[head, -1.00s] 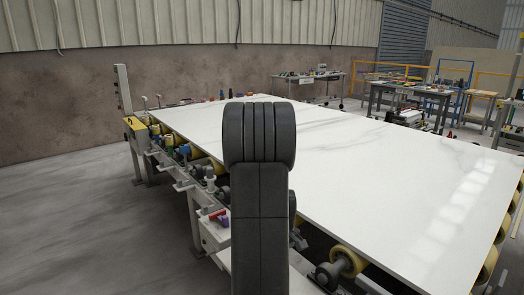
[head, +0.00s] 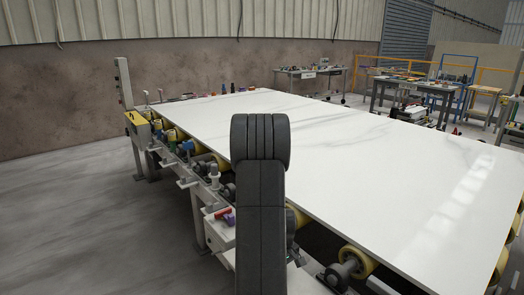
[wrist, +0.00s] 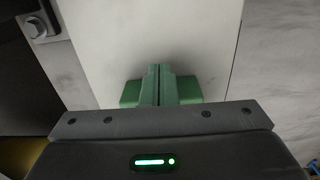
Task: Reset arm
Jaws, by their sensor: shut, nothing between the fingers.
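My gripper (wrist: 160,72) shows in the wrist view with its two green fingers together, shut and empty. It points at a pale, flat surface (wrist: 105,45); I cannot tell how far away that is. In the head view, my dark arm stands upright at the middle bottom, in front of the near edge of the white stone slab (head: 350,160). The gripper itself does not show in the head view.
The slab lies on a roller frame with yellow rollers (head: 357,258). Workbenches (head: 415,87) stand at the back right. The floor (head: 80,220) at the left is clear.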

